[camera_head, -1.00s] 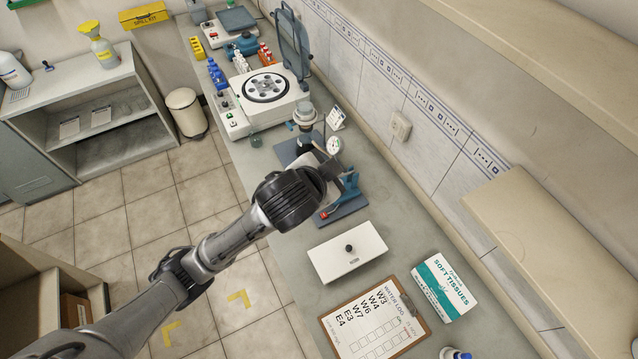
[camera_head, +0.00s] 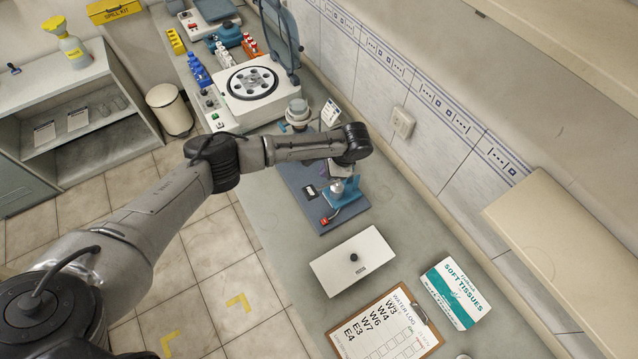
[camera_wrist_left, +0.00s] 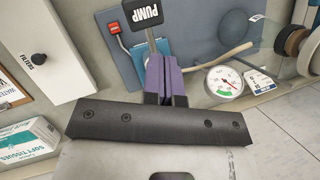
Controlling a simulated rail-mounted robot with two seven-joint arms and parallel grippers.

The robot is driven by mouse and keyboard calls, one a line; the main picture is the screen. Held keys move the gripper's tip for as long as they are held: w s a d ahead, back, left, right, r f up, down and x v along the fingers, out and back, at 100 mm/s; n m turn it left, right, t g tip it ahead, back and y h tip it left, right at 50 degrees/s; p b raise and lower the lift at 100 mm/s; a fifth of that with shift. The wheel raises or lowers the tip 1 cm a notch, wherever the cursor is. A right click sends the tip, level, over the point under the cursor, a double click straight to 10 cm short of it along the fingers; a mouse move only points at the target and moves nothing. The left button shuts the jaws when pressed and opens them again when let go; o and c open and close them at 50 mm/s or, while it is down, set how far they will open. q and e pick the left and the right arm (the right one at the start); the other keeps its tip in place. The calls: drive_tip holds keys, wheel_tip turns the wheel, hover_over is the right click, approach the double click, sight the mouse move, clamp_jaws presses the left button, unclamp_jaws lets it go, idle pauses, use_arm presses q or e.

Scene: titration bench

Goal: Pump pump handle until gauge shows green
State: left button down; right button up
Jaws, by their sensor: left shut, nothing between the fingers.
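The pump stands on a dark blue board (camera_head: 299,207) on the bench. Its blue body (camera_head: 345,192) is partly covered by my arm. In the left wrist view the PUMP plate (camera_wrist_left: 147,17) sits at the top of a grey stem, just beyond my left gripper (camera_wrist_left: 166,62). The purple fingers are shut and empty, right beside the blue pump part; I cannot tell whether they touch it. The round white gauge (camera_wrist_left: 224,82) has red and green on its dial; the exact needle reading is too small to tell. The gauge is hidden in the head view. My right gripper is not in view.
A white filter box (camera_head: 354,262), a clipboard (camera_head: 386,326) and a tissue box (camera_head: 455,291) lie nearer on the bench. A centrifuge-like device (camera_head: 251,88) stands farther back. The tiled wall (camera_head: 385,85) is close on the right.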

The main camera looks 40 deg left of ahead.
sight(311, 192)
use_arm(q)
drive_tip(key=shift+s+d+m+g+h, duration=0.3)
drive_tip(key=shift+s+m+g, duration=0.1)
drive_tip(key=shift+s+g, duration=0.25)
drive_tip(key=shift+f, duration=0.1)
drive_tip(key=b+x, duration=0.4)
drive_tip(key=x, duration=0.1)
drive_tip(key=shift+f, duration=0.1)
drive_tip(key=shift+b+x, duration=0.9)
drive_tip(key=shift+b, duration=0.1)
drive_tip(key=shift+s, duration=0.1)
drive_tip(key=shift+f, duration=0.1)
